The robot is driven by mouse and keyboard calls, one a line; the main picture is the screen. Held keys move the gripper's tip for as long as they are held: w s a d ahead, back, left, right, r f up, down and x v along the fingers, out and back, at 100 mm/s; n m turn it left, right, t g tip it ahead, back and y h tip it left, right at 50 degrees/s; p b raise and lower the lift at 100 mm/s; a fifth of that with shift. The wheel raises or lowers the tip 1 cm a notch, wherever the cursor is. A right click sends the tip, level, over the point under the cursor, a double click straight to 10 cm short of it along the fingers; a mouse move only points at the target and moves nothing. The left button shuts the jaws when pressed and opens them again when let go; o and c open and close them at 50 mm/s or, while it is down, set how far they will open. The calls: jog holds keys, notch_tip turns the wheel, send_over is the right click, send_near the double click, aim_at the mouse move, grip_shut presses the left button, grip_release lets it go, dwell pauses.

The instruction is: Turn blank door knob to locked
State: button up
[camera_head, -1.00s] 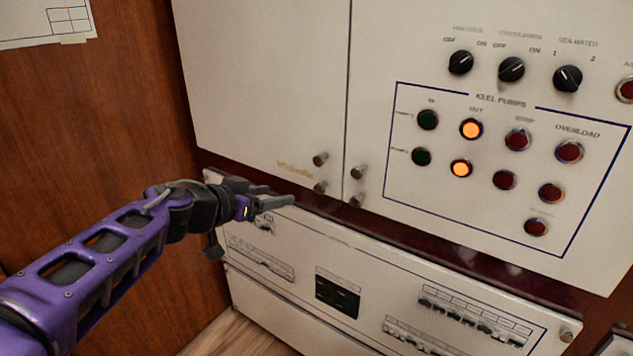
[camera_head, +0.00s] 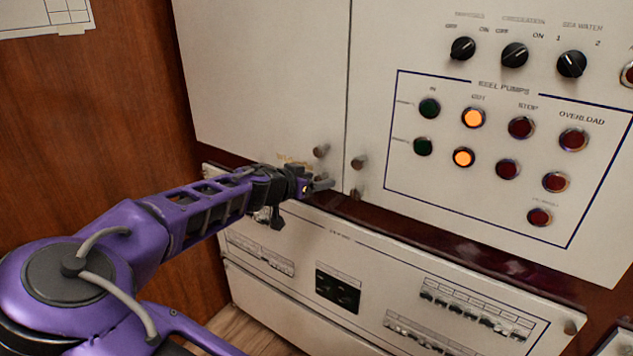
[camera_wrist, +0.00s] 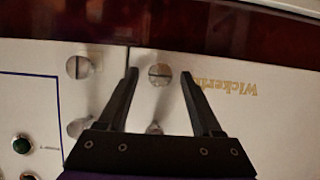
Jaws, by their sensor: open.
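The blank door (camera_head: 265,75) is the plain left cabinet door; its gold lettering also shows upside down in the wrist view (camera_wrist: 224,87). Its upper round metal knob (camera_head: 321,150) is clear in the head view. Its lower knob (camera_wrist: 159,74) shows in the wrist view between my fingertips, with a slot that appears to run sideways; in the head view my gripper mostly hides it. My gripper (camera_head: 325,184) is open at the door's lower right corner, with one finger on each side of that knob. I cannot tell whether the fingers touch it.
The right door (camera_head: 372,110) has its own two knobs close beside, upper (camera_head: 359,161) and lower (camera_head: 355,194), and carries switches and lamps. A dark red strip (camera_head: 400,224) runs below the doors. A lower breaker panel (camera_head: 385,275) stands under it. A wooden wall (camera_head: 90,130) is at left.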

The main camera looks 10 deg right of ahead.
jog(key=shift+w, duration=0.1)
grip_shut()
dwell(0.3)
dwell(0.4)
jog(key=n, duration=0.1)
jog(key=n+g+h+p, duration=0.1)
jog(key=shift+w+a+n, duration=0.1)
jog(key=shift+w+n, duration=0.05)
jog(key=shift+n, duration=0.15)
jog(key=n+h, duration=0.1)
jog(key=n, duration=0.1)
jog(key=n+g+h+p, duration=0.1)
jog(key=shift+w+a+f+n+g+h+p, duration=0.1)
jog(key=shift+f+n+g+h+p, duration=0.05)
jog(key=shift+n+g+h+p, duration=0.2)
jog(key=n+h, duration=0.1)
jog(key=n, duration=0.2)
jog(key=shift+f+n+h+p, duration=0.15)
jog(key=shift+n+h+p, duration=0.1)
jog(key=shift+h+p, duration=0.1)
jog(key=shift+a+f+n+h+p, duration=0.15)
jog(key=shift+n+h, duration=0.25)
jog(key=shift+n, duration=0.45)
jog(key=shift+d+f+n+h+p, duration=0.15)
jog(key=shift+n+h, duration=0.25)
jog(key=shift+n, duration=0.45)
jog(key=shift+w+a+r, duration=0.1)
